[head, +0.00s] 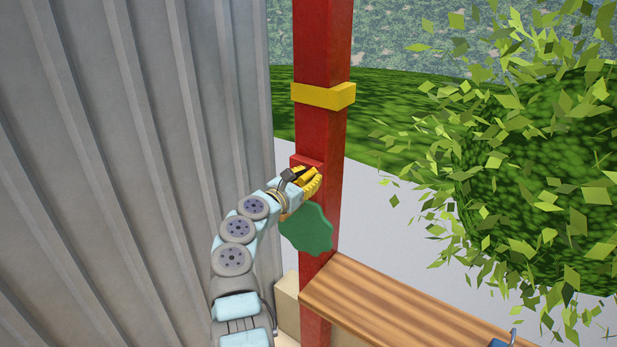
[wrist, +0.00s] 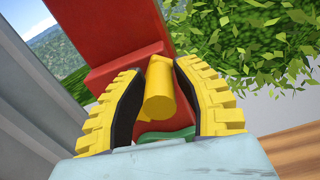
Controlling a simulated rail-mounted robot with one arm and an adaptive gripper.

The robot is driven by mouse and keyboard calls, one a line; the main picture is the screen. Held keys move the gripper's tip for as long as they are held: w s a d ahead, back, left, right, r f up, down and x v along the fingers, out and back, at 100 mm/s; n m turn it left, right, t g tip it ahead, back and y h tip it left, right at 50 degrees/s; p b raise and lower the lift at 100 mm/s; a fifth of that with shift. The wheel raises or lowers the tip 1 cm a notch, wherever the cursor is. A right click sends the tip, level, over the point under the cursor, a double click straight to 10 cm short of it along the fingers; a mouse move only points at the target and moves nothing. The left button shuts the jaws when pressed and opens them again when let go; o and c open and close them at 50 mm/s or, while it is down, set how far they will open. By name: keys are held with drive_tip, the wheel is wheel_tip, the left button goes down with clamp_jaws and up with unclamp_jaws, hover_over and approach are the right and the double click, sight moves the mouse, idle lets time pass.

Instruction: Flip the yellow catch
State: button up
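The yellow catch (wrist: 159,92) is a short, rounded piece on the red post, seen in the wrist view between my fingers. It stands out from a red block (wrist: 122,70) on the post and points toward the wrist camera. My gripper (wrist: 160,68) has yellow ridged fingers with black pads, one on each side of the catch. The fingertips lean in and appear to touch it near its base. In the head view my gripper (head: 308,178) is at the red post (head: 320,130), and the catch is hidden there.
A green flat piece (head: 306,228) is just below my gripper. A yellow band (head: 323,95) circles the post higher up. A grey corrugated wall (head: 130,150) stands to the left. A wooden bench top (head: 400,305) is low right, with a leafy bush (head: 540,150) beyond.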

drive_tip(key=shift+o, duration=1.1)
drive_tip(key=shift+f, duration=0.2)
drive_tip(key=shift+r, duration=0.1)
drive_tip(key=shift+s+a+r, duration=0.15)
drive_tip(key=shift+s+a, duration=0.15)
drive_tip(key=shift+s, duration=0.1)
drive_tip(key=v, duration=1.1)
